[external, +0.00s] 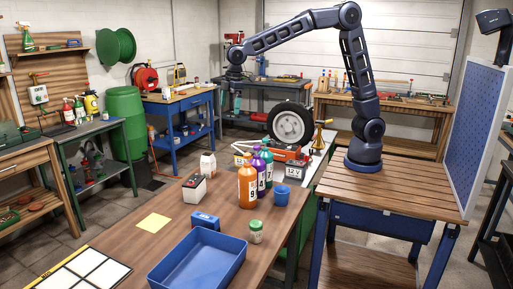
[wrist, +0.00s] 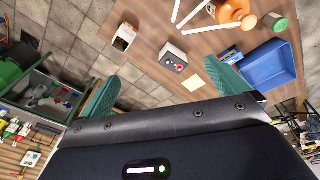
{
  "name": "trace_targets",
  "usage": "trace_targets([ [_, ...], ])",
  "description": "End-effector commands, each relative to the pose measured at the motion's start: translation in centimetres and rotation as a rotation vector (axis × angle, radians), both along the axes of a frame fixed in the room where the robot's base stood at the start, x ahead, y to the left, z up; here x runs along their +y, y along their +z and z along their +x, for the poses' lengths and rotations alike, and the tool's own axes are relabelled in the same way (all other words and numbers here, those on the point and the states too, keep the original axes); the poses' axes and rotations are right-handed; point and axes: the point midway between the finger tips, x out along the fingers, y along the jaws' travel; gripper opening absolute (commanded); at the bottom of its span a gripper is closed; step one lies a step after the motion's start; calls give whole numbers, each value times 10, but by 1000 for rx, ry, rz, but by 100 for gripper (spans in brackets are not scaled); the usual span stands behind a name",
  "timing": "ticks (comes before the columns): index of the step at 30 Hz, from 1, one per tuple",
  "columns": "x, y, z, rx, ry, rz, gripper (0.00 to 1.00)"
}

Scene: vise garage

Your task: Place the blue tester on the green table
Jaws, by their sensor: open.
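A small blue box (external: 205,220), which looks like the blue tester, sits on the brown wooden tabletop against the back of a blue bin. In the wrist view the blue tester (wrist: 230,54) is partly hidden behind the right finger. A green-framed table (external: 88,132) with a dark top stands at the left by the wall. A green-framed unit at the left of the wrist view (wrist: 28,103) may be this table. My gripper (external: 237,103) is high in the air beyond the wooden tabletop. Its teal fingers (wrist: 165,88) are wide apart with nothing between them.
Bottles (external: 80,109) stand on the green-framed table. Floor shows between tables.

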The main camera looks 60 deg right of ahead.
Motion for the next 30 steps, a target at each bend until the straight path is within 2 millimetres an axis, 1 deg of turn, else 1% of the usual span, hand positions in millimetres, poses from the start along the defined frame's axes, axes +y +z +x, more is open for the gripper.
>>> trace_targets([
  [1, -23, 12, -4, -9, -36, 9, 100],
  [3, -52, 24, -10, -18, -85, 17, 100],
  [5, -77, 35, -17, -27, -127, 25, 100],
  [6, -93, 40, -22, -31, -155, 30, 100],
  [11, -155, 60, -48, -53, -267, 51, 100],
  [15, -205, 72, -75, -73, -364, 69, 100],
  [17, -225, 76, -89, -82, -406, 77, 100],
  [18, -237, 77, -98, -87, -434, 82, 100],
  [22, -276, 80, -129, -106, -524, 99, 100],
  [24, -296, 80, -147, -117, -572, 108, 100],
  [26, -311, 78, -163, -126, -613, 116, 100],
  [30, -343, 73, -201, -149, -710, 134, 100],
])
